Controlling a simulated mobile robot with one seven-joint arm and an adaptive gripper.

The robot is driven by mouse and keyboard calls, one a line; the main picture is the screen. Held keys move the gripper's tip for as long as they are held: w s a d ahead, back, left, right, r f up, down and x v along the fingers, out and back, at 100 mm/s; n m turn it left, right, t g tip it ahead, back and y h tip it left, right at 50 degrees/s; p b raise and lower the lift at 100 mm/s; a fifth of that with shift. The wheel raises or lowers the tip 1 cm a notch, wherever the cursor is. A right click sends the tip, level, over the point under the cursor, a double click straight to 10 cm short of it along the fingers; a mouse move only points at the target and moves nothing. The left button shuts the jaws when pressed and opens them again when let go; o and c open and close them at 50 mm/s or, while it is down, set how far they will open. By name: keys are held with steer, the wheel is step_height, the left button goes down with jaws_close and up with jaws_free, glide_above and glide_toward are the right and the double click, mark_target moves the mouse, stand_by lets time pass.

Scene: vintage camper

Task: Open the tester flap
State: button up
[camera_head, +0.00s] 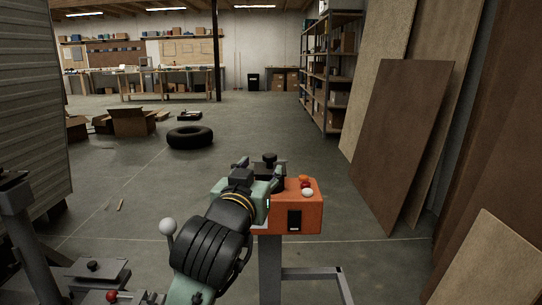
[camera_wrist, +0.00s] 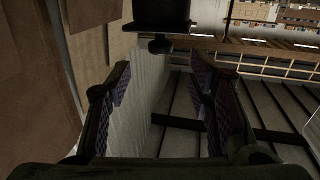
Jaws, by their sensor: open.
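An orange box (camera_head: 308,218), which looks like the tester, stands on a grey post. It has a black panel on its front and red, orange and white knobs on top. A dark plate with a black knob (camera_head: 269,159) shows just behind my gripper in the head view; I take it for the flap. In the wrist view a dark plate with a knob (camera_wrist: 160,18) is at the top centre, beyond the fingertips. My gripper (camera_wrist: 158,85) is open and empty between its fingers. My arm hides the box's left part, and contact cannot be told.
Brown boards (camera_head: 395,140) lean along the right wall, near the box. A tall shelf (camera_head: 330,75) stands behind them. A tyre (camera_head: 190,137) and open cartons (camera_head: 132,122) lie on the floor. A grey plate with a black knob (camera_head: 93,266) is at lower left.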

mark_target(268, 159)
steer(key=x, duration=0.9)
steer(key=shift+w+p, duration=0.25)
steer(key=shift+p, duration=0.1)
jaws_close()
stand_by(0.4)
